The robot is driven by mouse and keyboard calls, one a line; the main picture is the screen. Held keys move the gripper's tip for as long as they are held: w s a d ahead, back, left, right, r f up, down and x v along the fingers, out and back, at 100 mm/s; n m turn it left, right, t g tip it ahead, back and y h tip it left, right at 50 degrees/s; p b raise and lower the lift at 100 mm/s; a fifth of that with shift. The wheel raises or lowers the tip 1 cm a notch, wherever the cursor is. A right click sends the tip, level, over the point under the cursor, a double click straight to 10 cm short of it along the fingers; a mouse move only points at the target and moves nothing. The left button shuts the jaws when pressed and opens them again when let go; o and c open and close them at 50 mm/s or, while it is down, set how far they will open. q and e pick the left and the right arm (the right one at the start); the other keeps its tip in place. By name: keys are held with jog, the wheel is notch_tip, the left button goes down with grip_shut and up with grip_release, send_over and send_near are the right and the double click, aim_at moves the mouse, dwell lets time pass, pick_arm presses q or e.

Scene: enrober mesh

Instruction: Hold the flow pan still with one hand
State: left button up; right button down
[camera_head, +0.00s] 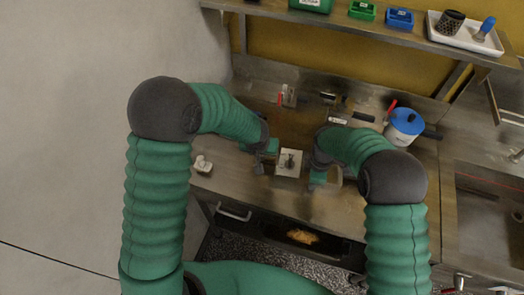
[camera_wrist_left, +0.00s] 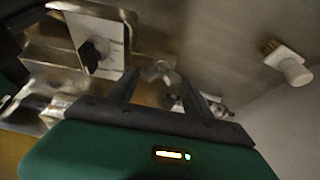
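I cannot tell for certain which part is the flow pan. A pale square plate with a dark knob (camera_head: 289,163) sits on the steel bench between my two grippers; it also shows at the upper left of the left wrist view (camera_wrist_left: 93,42). My left gripper (camera_head: 263,160) is just left of the plate. In the left wrist view its two dark fingers (camera_wrist_left: 158,92) stand apart, and a metal wing nut (camera_wrist_left: 160,73) shows beyond the gap. My right gripper (camera_head: 318,180) is low at the plate's right; its fingers are too small to read.
A white fitting (camera_head: 202,164) is on the bench at left. A blue-lidded pot (camera_head: 404,125) stands at right, left of a sink (camera_head: 490,215). A shelf (camera_head: 420,40) with bins and a white tray (camera_head: 465,33) hangs above. An open drawer (camera_head: 290,236) is below the bench.

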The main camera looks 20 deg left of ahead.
pick_arm(q)
jog(key=shift+d, duration=0.1)
jog(key=c, duration=0.7)
jog(key=shift+m, duration=0.3)
pick_arm(e)
jog(key=shift+a, duration=0.1)
pick_arm(q)
jog(key=m+h, duration=0.2)
jog(key=m, duration=0.4)
jog(key=m+h, duration=0.1)
jog(key=m, duration=0.1)
jog(key=shift+a+m+g+h, duration=0.25)
jog(key=shift+m+g+h, duration=0.05)
jog(key=shift+g, duration=0.1)
jog(key=m+g+h, duration=0.1)
jog(key=m, duration=0.3)
jog(key=shift+w+m, duration=0.15)
jog(key=shift+m, duration=0.15)
jog(key=m+g, duration=0.1)
jog(key=m, duration=0.1)
jog(key=m+g, duration=0.1)
jog(key=m, duration=0.1)
jog(key=shift+w+a+h, duration=0.1)
jog(key=shift+h, duration=0.2)
